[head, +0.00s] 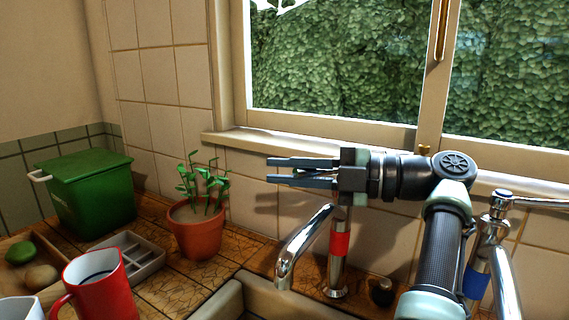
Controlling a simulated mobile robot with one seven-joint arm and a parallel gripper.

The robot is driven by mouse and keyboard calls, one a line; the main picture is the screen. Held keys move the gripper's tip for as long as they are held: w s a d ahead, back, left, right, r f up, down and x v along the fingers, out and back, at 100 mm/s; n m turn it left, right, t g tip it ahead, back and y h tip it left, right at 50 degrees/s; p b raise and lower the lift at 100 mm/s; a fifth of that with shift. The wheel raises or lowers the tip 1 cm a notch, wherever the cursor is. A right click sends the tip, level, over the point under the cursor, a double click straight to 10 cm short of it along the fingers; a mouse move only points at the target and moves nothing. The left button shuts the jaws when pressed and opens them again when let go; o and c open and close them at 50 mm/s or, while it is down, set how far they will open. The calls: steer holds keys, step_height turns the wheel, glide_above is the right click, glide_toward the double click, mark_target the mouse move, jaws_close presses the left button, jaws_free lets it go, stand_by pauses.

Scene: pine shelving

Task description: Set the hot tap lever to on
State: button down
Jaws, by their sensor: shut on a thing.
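The hot tap (339,245) is chrome with a red band and stands at the back of the sink, its spout curving to the lower left. My gripper (270,170) is at the top of this tap, fingers pointing left. It is shut on the hot tap lever (302,172), of which only a small chrome piece shows between the fingers. The gripper body hides the lever's joint with the tap. The lever appears to point left, but its exact angle is hard to tell.
The cold tap (476,279), with a blue band, stands right of my arm, its lever pointing right. A potted plant (195,232), grey tray (138,262), red mug (100,287) and green bin (88,190) stand to the left. The window sill (270,141) runs behind the gripper.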

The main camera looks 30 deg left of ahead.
steer(key=shift+s+d+g, duration=0.1)
steer(key=shift+g, duration=0.2)
stand_by(0.4)
steer(key=c, duration=0.9)
jaws_free()
steer(key=shift+o, duration=0.2)
